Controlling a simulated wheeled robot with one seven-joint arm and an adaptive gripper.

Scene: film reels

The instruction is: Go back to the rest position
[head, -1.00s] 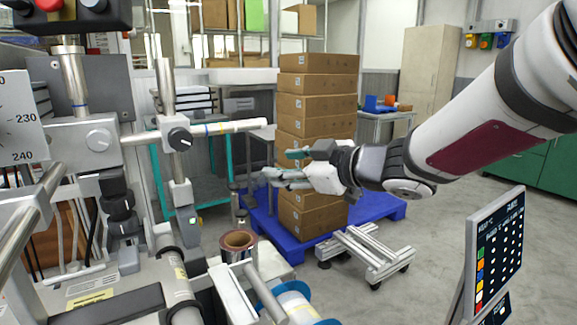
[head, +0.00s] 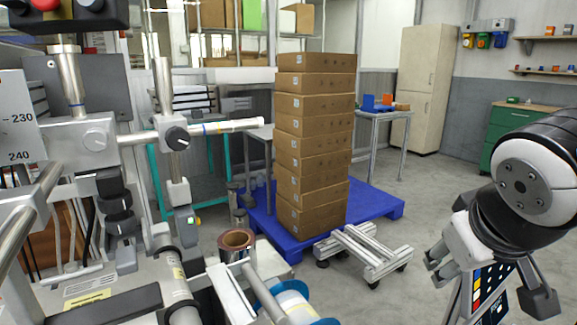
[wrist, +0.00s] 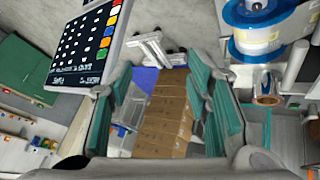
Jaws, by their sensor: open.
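My gripper (head: 487,275) hangs at the right of the head view, in front of the control screen (head: 492,290), with its fingers pointing down. Its two fingers stand apart. In the wrist view the teal pads of my gripper (wrist: 160,105) are spread with nothing held between them. The stack of cardboard boxes (wrist: 165,115) shows between the pads, far behind them. A film reel (head: 297,305) with blue flanges sits on the machine at the bottom of the head view, and it shows at the top right of the wrist view (wrist: 262,28).
The tall stack of boxes (head: 315,140) stands on a blue pallet (head: 375,205). A metal frame on castors (head: 365,250) is on the floor beside it. The machine with its rollers (head: 215,128) fills the left. Floor is free at the centre right.

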